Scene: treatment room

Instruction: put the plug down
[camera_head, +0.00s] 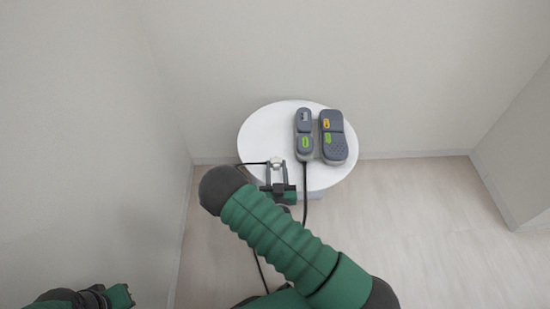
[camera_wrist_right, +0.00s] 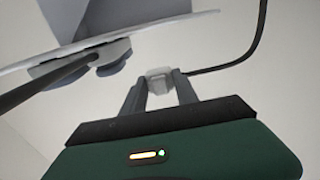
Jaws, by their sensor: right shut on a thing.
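The plug (camera_head: 276,162) is a small pale block at the front left of the round white table (camera_head: 262,133). My right gripper (camera_head: 276,167) is shut on it, with a finger on either side. In the right wrist view the plug (camera_wrist_right: 158,81) sits between my right gripper's fingertips (camera_wrist_right: 159,86), and a dark cable (camera_wrist_right: 225,65) runs from it. There it shows apart from the table (camera_wrist_right: 60,58); its height over the top is hard to judge. My left arm's end (camera_head: 118,295) is at the bottom left corner; its fingers cannot be made out.
Two grey pedal-like devices with green labels, a narrow one (camera_head: 304,128) and a wide one (camera_head: 333,150), stand on the table's right half. A black cord (camera_head: 305,190) hangs over the front edge. The left part of the tabletop is bare. Walls are close behind and left.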

